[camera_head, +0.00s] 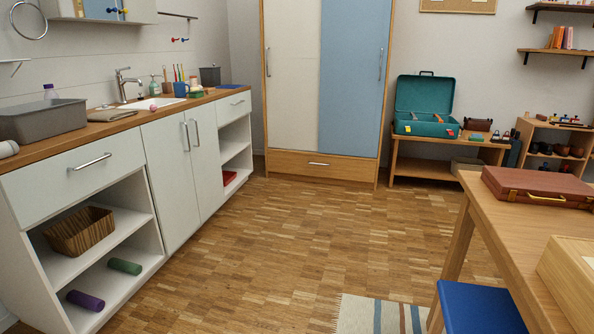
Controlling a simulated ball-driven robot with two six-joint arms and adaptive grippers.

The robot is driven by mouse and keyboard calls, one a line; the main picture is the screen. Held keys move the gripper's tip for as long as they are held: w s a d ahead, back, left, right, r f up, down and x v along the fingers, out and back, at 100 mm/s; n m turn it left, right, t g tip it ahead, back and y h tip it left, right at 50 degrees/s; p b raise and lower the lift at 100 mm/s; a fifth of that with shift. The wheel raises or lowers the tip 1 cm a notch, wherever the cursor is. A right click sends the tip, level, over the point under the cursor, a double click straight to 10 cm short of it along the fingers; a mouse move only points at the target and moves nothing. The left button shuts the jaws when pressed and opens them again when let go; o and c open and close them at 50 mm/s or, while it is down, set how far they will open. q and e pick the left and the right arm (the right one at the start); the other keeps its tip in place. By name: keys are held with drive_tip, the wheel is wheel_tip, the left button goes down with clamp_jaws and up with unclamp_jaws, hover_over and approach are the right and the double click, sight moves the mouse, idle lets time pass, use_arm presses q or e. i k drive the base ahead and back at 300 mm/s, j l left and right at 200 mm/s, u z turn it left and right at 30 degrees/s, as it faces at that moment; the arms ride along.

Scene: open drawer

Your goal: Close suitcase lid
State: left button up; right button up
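A teal case (425,128) stands on a low wooden bench at the back right. Its lid (425,94) is up, tilted back behind the body, with a dark handle at its top edge. Several small coloured things show inside and at its front. A reddish-brown flat case (538,186) with a brass-coloured handle lies on the wooden table at the right, and its lid looks shut. Neither of my grippers is in view.
A white counter (95,148) with sink and open shelves runs along the left. A wardrobe (325,85) stands at the back. The wooden table (488,198) and a blue stool (478,308) take up the right foreground. The parquet floor (300,220) between is clear, with a striped rug (365,315) in front.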

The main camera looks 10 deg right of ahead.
sight(420, 94)
drive_tip(key=i+j+z, duration=0.1)
drive_tip(key=i, duration=0.4)
drive_tip(key=i+j+z, duration=0.1)
drive_tip(key=i+j, duration=0.2)
drive_tip(key=i, duration=0.15)
drive_tip(key=i+j+z, duration=0.1)
drive_tip(key=i+j, duration=0.2)
drive_tip(key=i, duration=0.2)
drive_tip(key=i+l+z, duration=0.1)
drive_tip(key=i+z, duration=0.15)
drive_tip(key=i, duration=0.55)
drive_tip(key=i+z, duration=0.25)
drive_tip(key=i, duration=0.55)
drive_tip(key=i+j+z, duration=0.25)
drive_tip(key=i, duration=0.55)
